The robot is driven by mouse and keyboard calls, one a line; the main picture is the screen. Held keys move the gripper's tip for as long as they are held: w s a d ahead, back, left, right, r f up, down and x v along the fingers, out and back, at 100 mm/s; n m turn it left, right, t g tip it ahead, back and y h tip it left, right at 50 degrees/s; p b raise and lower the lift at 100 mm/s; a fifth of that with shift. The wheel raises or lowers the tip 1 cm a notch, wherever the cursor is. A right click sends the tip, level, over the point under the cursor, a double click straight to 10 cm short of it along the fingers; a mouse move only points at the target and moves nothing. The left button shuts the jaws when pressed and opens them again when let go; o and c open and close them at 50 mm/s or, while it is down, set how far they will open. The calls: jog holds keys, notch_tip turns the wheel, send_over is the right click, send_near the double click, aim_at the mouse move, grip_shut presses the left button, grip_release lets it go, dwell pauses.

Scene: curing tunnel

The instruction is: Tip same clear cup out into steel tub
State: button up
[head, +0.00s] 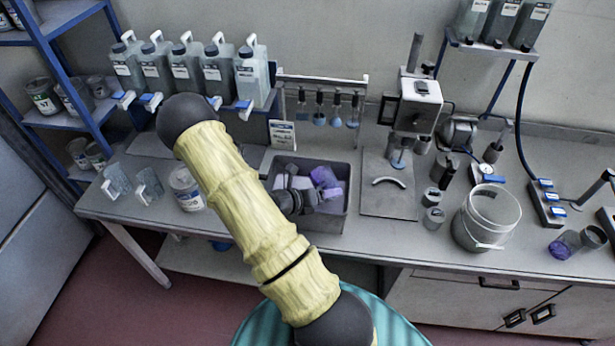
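A clear cup with purple stuff at its bottom (562,245) stands on the bench at the far right, close beside a greyish clear cup (593,237). Two empty-looking clear cups (117,180) (149,184) stand at the bench's left end. A round pale grey tub (470,235) with a handle stands right of centre; I cannot tell whether it is steel. My arm in its yellow sleeve crosses the middle of the view.
A grey rectangular bin (335,220) holds dark, white and purple pieces. A press-like stand (412,130) and small jars (433,218) stand between bin and tub. Jugs with taps (185,70) line the back left. A white-labelled jar (187,188) stands near the left cups.

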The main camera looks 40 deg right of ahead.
jog(key=shift+r+p, duration=0.3)
jog(key=shift+f+n+g+p, duration=0.3)
jog(key=shift+n+g, duration=0.1)
jog(key=shift+n, duration=0.1)
jog(key=shift+w, duration=0.15)
jog(key=shift+w+r+n+p, duration=0.15)
jog(key=shift+n+p, duration=0.15)
jog(key=shift+p, duration=0.2)
jog(key=shift+w+r+n+g+p, duration=0.4)
jog(key=shift+n+g+p, duration=0.1)
jog(key=shift+g+p, duration=0.1)
jog(key=shift+w+f, duration=0.1)
jog(key=shift+w, duration=0.1)
dwell(0.6)
jog(key=shift+f+n+g, duration=0.15)
jog(key=shift+n+g, duration=0.25)
jog(key=shift+n, duration=0.2)
